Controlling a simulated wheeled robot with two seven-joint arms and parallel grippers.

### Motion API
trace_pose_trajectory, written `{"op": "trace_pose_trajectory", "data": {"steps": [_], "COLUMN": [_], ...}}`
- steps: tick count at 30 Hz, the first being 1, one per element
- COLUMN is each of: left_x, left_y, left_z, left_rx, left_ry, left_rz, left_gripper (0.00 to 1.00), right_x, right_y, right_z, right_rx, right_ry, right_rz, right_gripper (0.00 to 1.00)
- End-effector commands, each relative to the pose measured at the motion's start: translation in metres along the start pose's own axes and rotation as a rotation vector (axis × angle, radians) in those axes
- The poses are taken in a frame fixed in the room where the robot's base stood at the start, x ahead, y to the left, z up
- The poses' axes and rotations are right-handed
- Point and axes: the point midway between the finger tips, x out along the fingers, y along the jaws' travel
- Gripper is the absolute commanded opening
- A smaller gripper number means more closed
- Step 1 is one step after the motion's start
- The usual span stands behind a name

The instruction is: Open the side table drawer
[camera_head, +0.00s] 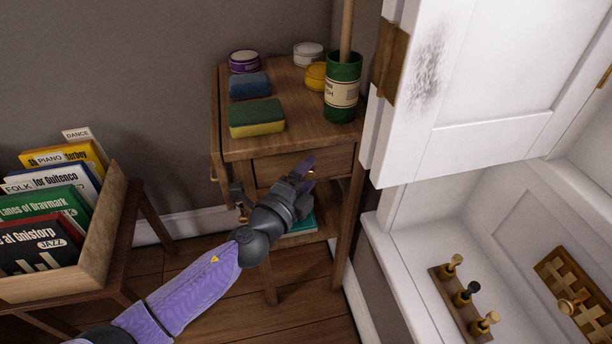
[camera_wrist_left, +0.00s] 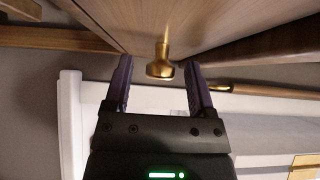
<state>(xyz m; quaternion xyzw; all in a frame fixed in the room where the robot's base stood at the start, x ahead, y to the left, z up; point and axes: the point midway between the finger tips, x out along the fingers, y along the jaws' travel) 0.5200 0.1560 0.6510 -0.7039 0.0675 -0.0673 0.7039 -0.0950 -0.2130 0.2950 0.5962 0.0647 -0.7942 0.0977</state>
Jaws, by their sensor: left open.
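The wooden side table (camera_head: 290,85) stands at the back center in the head view. Its drawer (camera_head: 275,169) sits under the top and looks shut. My left gripper (camera_head: 306,172) is at the drawer front and hides part of it. In the left wrist view the brass drawer knob (camera_wrist_left: 160,66) lies between the tips of my open left fingers (camera_wrist_left: 157,78), with gaps on both sides. The wooden drawer front (camera_wrist_left: 150,25) is just beyond it. My right gripper is out of view.
A white cabinet door (camera_head: 480,90) stands close on the right. A record crate (camera_head: 70,255) is on the left.

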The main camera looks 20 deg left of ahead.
Motion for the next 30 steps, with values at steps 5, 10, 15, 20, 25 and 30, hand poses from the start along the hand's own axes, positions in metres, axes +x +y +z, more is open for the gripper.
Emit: {"op": "trace_pose_trajectory", "data": {"steps": [5, 10, 15, 20, 25, 30], "left_x": [-0.0003, -0.0004, -0.0005, -0.0005, -0.0006, -0.0006], "left_y": [0.0000, 0.0000, 0.0002, 0.0003, 0.0004, 0.0005], "left_z": [0.0000, 0.0000, 0.0000, 0.0000, 0.0000, 0.0000], "left_rx": [0.000, 0.000, 0.000, 0.000, 0.000, 0.000], "left_ry": [0.000, 0.000, 0.000, 0.000, 0.000, 0.000], "left_rz": [0.000, 0.000, 0.000, 0.000, 0.001, 0.001], "left_gripper": [0.48, 0.12, 0.00, 0.00, 0.00, 0.00], "right_x": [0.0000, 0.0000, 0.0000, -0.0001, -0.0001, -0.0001], "right_y": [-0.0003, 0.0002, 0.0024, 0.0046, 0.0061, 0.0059], "right_z": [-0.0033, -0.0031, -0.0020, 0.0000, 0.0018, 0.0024], "right_rx": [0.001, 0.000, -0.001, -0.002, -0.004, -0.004], "right_ry": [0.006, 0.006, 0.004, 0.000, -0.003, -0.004], "right_rz": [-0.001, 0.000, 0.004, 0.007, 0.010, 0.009], "right_gripper": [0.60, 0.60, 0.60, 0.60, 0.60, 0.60]}}
